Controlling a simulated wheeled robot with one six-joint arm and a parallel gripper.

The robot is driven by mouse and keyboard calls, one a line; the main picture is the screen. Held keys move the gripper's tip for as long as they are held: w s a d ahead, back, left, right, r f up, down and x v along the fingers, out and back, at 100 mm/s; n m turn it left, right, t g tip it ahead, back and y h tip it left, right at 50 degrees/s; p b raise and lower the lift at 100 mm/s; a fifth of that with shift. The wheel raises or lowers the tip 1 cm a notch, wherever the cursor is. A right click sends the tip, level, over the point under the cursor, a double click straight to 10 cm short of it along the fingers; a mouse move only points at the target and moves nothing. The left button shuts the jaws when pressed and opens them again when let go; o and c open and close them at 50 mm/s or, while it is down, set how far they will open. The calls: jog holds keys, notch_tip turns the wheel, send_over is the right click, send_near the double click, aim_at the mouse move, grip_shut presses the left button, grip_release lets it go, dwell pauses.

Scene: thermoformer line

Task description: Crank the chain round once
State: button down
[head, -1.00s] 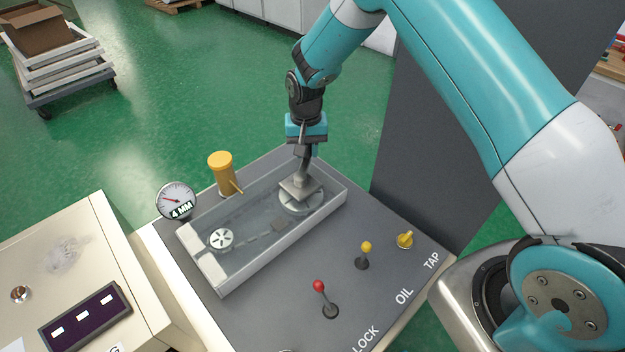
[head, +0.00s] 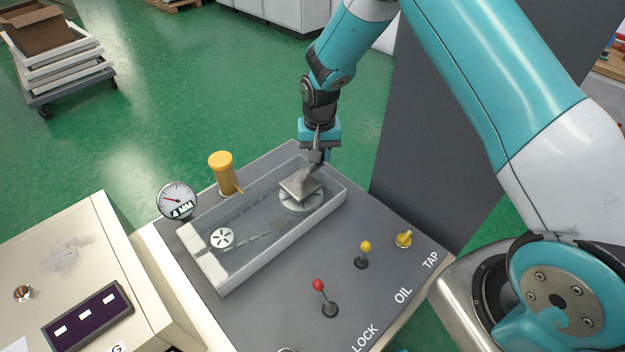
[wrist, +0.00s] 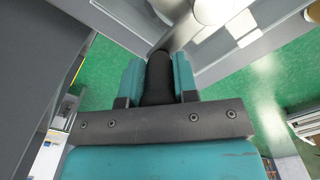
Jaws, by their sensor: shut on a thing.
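The chain (head: 262,238) shows faintly as dark links inside a long, clear-covered grey trough (head: 283,253). A small spoked wheel (head: 221,238) is at its left end, and a larger round wheel (head: 301,203) is at its right end. A grey crank (head: 299,187) stands over the larger wheel, its arm slanting up to the right. My gripper (head: 318,152) is shut on the crank's handle, above and right of the wheel. In the wrist view the black handle (wrist: 158,80) lies between my two teal fingers.
A gauge (head: 177,200) marked 4 MM and a yellow-capped post (head: 222,172) stand beside the trough. In front are a red-knobbed lever (head: 323,298), a yellow-knobbed lever (head: 363,255) and a yellow tap (head: 404,239). A dark panel (head: 440,120) rises at the right.

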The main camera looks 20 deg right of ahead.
jog(key=shift+s+a+f, duration=0.15)
jog(key=shift+s+a, duration=0.1)
jog(key=shift+a, duration=0.05)
jog(key=shift+s+d, duration=0.15)
jog(key=shift+s, duration=0.35)
jog(key=shift+s+d, duration=0.15)
jog(key=shift+s, duration=0.45)
jog(key=shift+s+a+p, duration=0.15)
jog(key=shift+s+p, duration=0.15)
jog(key=shift+s, duration=0.7)
